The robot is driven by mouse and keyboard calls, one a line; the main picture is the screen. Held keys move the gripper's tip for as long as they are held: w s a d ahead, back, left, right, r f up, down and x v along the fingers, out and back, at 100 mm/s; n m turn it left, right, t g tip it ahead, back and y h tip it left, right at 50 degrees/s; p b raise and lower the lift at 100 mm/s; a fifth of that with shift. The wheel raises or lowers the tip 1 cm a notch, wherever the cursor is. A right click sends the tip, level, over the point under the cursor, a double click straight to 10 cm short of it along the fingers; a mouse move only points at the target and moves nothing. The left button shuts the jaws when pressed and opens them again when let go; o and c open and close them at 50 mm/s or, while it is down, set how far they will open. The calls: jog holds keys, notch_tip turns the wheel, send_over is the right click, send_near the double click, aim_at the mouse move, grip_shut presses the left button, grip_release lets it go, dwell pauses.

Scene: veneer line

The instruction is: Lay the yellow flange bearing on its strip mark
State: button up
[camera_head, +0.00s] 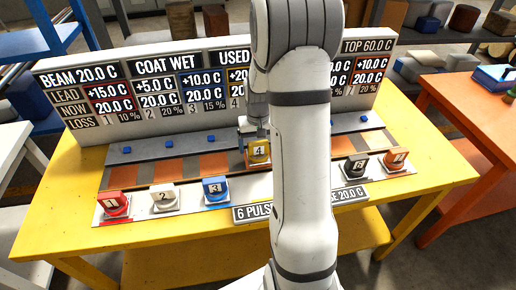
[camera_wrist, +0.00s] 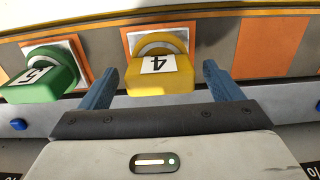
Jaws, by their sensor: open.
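The yellow flange bearing (camera_head: 258,152), labelled 4, is on the strip (camera_head: 150,172) in the middle of the yellow table, below my gripper (camera_head: 257,130). In the wrist view the yellow bearing (camera_wrist: 160,82) appears to rest on its pale plate over an orange mark (camera_wrist: 126,42), whose edges show around it. The fingers of my gripper (camera_wrist: 160,75) are spread on either side of it, with gaps between them and the bearing. My arm hides part of the strip in the head view.
A green bearing (camera_wrist: 42,78), labelled 5, sits on the neighbouring orange mark. Red (camera_head: 114,203), white (camera_head: 165,197) and blue (camera_head: 215,189) bearings stand front left; black (camera_head: 356,166) and orange (camera_head: 395,160) ones stand right. A display board (camera_head: 140,85) rises behind the strip.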

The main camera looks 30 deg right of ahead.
aim_at(258, 144)
notch_tip(258, 144, up, 10)
jog(key=shift+s+a+f, duration=0.1)
jog(key=s+a+r+n+t, duration=0.1)
jog(key=s+a+r, duration=0.2)
jog(key=s+a, duration=0.4)
jog(key=s+a+r+n+t, duration=0.2)
jog(key=s+a, duration=0.5)
jog(key=s, duration=0.5)
jog(key=shift+s+r, duration=0.2)
jog(key=shift+r, duration=0.5)
